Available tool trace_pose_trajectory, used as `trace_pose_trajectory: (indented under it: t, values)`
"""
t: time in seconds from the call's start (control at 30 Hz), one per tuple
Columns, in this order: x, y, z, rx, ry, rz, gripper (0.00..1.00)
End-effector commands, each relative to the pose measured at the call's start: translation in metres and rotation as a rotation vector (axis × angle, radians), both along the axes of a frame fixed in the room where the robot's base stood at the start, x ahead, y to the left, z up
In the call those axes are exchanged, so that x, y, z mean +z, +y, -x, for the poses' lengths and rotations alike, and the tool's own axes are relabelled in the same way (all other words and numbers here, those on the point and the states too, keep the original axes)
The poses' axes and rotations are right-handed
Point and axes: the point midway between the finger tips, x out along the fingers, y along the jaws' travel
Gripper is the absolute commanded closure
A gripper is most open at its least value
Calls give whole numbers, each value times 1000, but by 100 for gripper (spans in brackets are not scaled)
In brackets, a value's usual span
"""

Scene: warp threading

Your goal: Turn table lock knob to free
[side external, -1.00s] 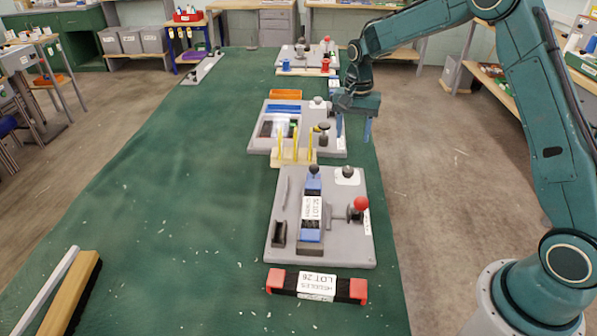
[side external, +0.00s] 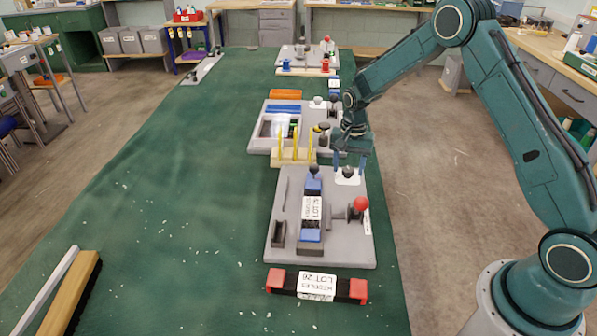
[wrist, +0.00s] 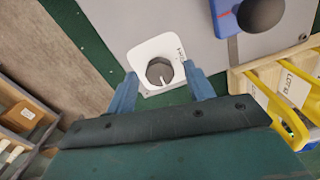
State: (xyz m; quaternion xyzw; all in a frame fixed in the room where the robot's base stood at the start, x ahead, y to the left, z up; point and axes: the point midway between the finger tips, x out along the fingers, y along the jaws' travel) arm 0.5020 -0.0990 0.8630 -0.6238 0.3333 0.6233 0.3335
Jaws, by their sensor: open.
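The lock knob (wrist: 160,71) is a dark grey round knob with a light pointer line. It sits on a white plate (wrist: 146,52) with small print at its edge, too small to read surely. In the side view the knob (side external: 348,173) is at the far right corner of the near grey board. My gripper (side external: 348,168) is over that corner, pointing down. Its two blue fingers are open, one on each side of the knob; the wrist view shows the knob between the fingertips (wrist: 159,75). I cannot tell whether they touch it.
The near grey board (side external: 350,235) also carries a red-tipped lever (side external: 361,204) and a blue block with a black knob (wrist: 262,14). A wooden rack with yellow hooks (side external: 293,155) stands close behind.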

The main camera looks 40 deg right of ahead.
Motion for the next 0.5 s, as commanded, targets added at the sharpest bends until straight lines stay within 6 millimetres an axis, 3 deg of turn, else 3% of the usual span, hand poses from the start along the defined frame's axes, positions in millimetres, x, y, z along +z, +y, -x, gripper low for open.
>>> trace_pose_trajectory:
  t: [0.2, 0.43, 0.5]
  values:
    - [0, 0, 0, 0, 0, 0, 47]
    - [0, 0, 0, 0, 0, 0, 90]
    - [0, 0, 0, 0, 0, 0, 92]
